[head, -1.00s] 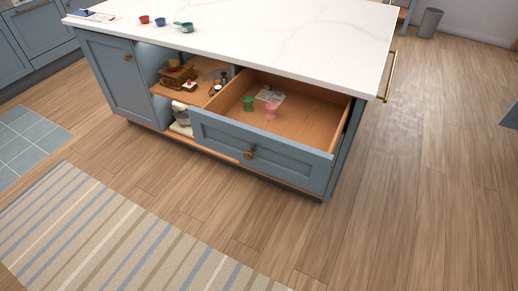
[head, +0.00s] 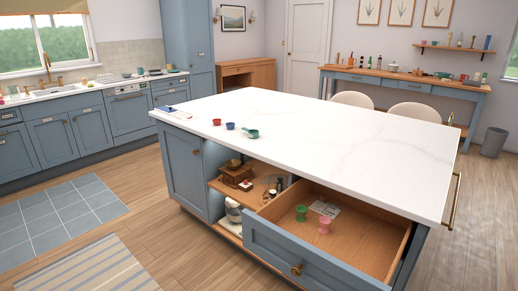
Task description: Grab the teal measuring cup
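A teal measuring cup (head: 252,134) with a short handle lies on the white top of the kitchen island (head: 330,130), near its front edge. A blue cup (head: 230,126) and a red cup (head: 217,122) stand in a row to its left, apart from it. Neither of my grippers shows in the head view, so I cannot tell how they stand to the cup.
The island's drawer (head: 315,262) is pulled out at the front right and holds a green cup (head: 301,212) and a pink cup (head: 324,224). Open shelves (head: 225,188) sit left of it. A striped rug (head: 90,268) lies on the floor. Most of the island top is clear.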

